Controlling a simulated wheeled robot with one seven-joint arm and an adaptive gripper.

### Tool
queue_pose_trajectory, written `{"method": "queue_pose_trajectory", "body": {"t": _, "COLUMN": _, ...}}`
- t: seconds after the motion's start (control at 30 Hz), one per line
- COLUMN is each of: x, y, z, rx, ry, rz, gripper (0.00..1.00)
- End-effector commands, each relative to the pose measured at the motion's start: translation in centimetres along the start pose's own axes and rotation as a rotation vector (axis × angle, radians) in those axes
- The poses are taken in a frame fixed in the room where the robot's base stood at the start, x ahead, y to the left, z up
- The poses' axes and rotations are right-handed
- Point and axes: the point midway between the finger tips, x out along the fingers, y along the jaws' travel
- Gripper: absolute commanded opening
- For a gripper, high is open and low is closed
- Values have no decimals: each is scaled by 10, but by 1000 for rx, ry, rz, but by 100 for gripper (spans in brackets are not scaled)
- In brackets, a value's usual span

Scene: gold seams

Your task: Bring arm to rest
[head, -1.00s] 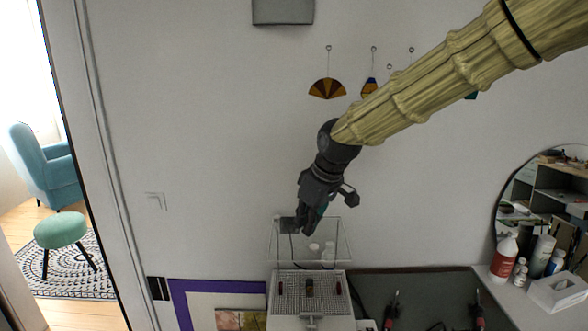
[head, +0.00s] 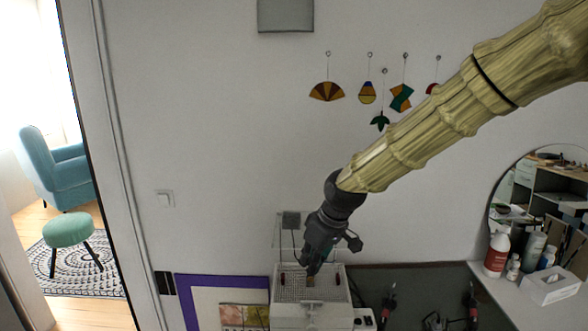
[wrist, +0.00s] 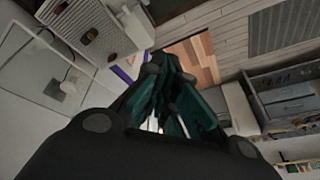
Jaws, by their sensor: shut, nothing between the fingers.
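My gripper (head: 313,268) hangs at the end of my arm, pointing down, in the head view. It is over or in front of the white perforated-top machine (head: 283,284); the exact gap cannot be told. In the wrist view my gripper (wrist: 158,115) shows dark teal fingers drawn together with nothing held between them. The machine's perforated top (wrist: 65,25), with small coloured pieces on it, lies at the upper left there.
A clear shield (head: 289,238) stands behind the machine. Soldering tools (head: 388,303) stand on the dark mat (head: 420,279) to the right. Bottles (head: 497,250) and a tissue box (head: 549,286) are farther right. Glass ornaments (head: 327,91) hang on the wall.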

Motion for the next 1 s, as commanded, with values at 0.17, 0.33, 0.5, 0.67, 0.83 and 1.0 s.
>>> {"method": "queue_pose_trajectory", "body": {"t": 0.17, "x": 56, "y": -1, "z": 32, "rx": 67, "ry": -15, "rz": -25, "gripper": 0}}
{"method": "queue_pose_trajectory", "body": {"t": 0.33, "x": 128, "y": -5, "z": 86, "rx": 172, "ry": -38, "rz": -48, "gripper": 0}}
{"method": "queue_pose_trajectory", "body": {"t": 0.5, "x": 196, "y": -13, "z": 152, "rx": 291, "ry": -65, "rz": -56, "gripper": 0}}
{"method": "queue_pose_trajectory", "body": {"t": 0.67, "x": 250, "y": -26, "z": 219, "rx": 399, "ry": -95, "rz": -48, "gripper": 0}}
{"method": "queue_pose_trajectory", "body": {"t": 0.83, "x": 295, "y": -41, "z": 295, "rx": 509, "ry": -134, "rz": -22, "gripper": 0}}
{"method": "queue_pose_trajectory", "body": {"t": 1.0, "x": 327, "y": -60, "z": 373, "rx": 608, "ry": -176, "rz": 20, "gripper": 0}}
